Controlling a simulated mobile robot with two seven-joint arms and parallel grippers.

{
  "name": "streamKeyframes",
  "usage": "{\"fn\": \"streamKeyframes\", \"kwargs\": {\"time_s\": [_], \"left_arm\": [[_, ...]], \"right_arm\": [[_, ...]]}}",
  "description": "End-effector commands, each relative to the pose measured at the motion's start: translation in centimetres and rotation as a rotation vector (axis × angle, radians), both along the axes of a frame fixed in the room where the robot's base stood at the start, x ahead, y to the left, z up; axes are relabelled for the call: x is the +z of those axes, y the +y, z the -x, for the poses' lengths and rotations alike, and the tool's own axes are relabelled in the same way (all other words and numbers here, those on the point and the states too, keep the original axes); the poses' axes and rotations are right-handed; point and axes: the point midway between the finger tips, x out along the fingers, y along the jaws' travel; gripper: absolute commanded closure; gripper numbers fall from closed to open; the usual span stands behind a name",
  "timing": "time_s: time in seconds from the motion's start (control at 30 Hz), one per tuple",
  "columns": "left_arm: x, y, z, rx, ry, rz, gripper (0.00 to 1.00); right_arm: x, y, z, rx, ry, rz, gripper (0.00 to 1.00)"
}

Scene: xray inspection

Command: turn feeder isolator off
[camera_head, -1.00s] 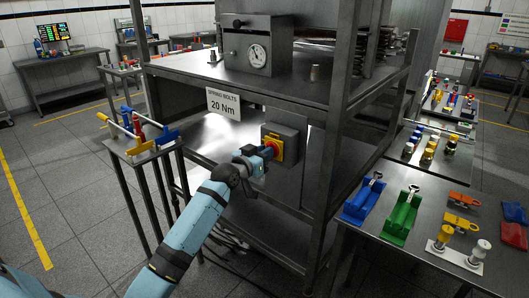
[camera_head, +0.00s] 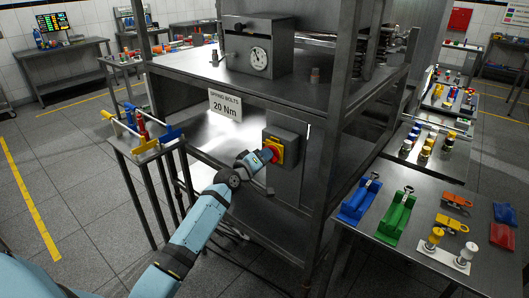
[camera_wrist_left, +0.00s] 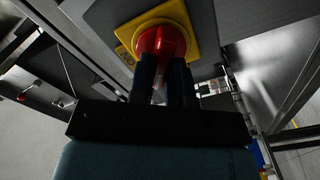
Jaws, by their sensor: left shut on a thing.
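The feeder isolator is a grey box (camera_head: 292,137) on the front of the metal frame, with a yellow plate (camera_head: 279,150) and a red rotary knob (camera_head: 272,149). My left gripper (camera_head: 266,155) reaches it from the lower left and is shut on the red knob. In the left wrist view the two dark fingers (camera_wrist_left: 162,75) hold the red knob (camera_wrist_left: 162,42) from both sides, against the yellow plate (camera_wrist_left: 128,32). The fingers hide part of the knob, and I cannot read its position. My right gripper is not in view.
A sign reading "20 Nm" (camera_head: 224,104) hangs left of the isolator. A shelf with a dial gauge box (camera_head: 259,48) is above. A small stand with colored tools (camera_head: 145,146) is at left. A table with blue and green holders (camera_head: 396,217) is at right.

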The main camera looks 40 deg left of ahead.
Motion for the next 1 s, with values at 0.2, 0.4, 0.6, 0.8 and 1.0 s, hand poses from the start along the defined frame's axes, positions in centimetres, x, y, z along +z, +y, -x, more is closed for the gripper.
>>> {"fn": "streamKeyframes", "kwargs": {"time_s": [0.2,0.4,0.6,0.8,1.0], "left_arm": [[0.1,0.1,0.0,0.001,0.016,0.204,1.00],[0.0,0.1,0.0,0.001,0.029,0.377,1.00],[-0.1,0.2,0.0,0.002,0.039,0.513,1.00],[-0.2,0.2,0.0,0.001,0.045,0.600,1.00],[-0.3,0.2,0.0,0.000,0.049,0.644,1.00]], "right_arm": [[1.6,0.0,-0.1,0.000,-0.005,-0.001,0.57],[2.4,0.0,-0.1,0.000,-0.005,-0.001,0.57],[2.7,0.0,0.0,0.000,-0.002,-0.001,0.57],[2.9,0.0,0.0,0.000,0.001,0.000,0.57],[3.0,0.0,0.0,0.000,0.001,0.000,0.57]]}}
